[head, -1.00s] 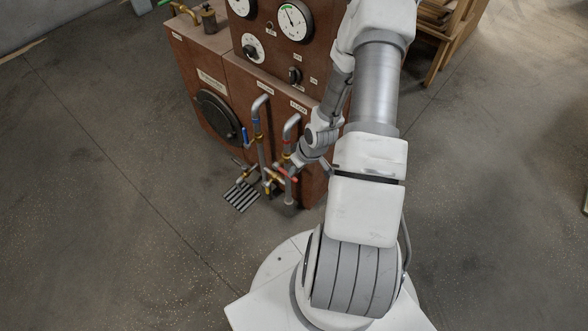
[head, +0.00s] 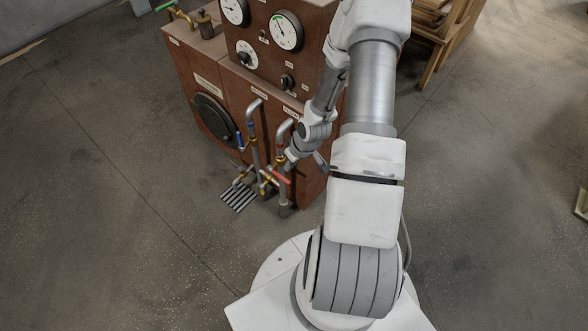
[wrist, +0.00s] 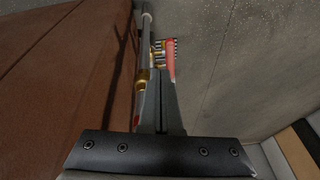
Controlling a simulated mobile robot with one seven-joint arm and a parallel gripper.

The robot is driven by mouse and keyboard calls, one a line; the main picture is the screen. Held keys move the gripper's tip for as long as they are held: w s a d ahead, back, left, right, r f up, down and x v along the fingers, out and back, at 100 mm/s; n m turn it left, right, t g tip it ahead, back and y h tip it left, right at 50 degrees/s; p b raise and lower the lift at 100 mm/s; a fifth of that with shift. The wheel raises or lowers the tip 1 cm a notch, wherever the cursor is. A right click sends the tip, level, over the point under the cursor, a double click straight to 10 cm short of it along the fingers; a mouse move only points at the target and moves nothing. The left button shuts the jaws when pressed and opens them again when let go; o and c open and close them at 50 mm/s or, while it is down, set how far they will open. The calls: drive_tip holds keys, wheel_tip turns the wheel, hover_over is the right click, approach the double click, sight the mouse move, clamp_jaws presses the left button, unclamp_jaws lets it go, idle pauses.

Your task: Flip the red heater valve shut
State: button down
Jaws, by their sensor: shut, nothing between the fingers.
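The red heater valve lever (head: 281,177) sits low on the right-hand grey pipe (head: 284,198) at the front of the brown press. In the head view it slants down to the right. In the wrist view the red lever (wrist: 171,62) shows just beyond my fingertips, beside the pipe (wrist: 147,50) and a brass fitting (wrist: 143,76). My gripper (head: 288,164) is shut and empty, close to the lever on its upper side. My fingers (wrist: 162,80) point toward it in the wrist view. I cannot tell whether they touch it.
Brass fittings and a floor grate (head: 239,196) lie beside and below. The press cabinet (head: 305,115) with gauges stands right behind the pipes. A wooden rack (head: 440,45) stands at the back right. Open floor lies left and right.

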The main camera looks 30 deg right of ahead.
drive_tip(key=s+d+r+p, duration=0.2)
drive_tip(key=s+d, duration=0.1)
drive_tip(key=s, duration=0.6)
drive_tip(key=shift+d+r, duration=0.15)
drive_tip(key=shift+r, duration=0.1)
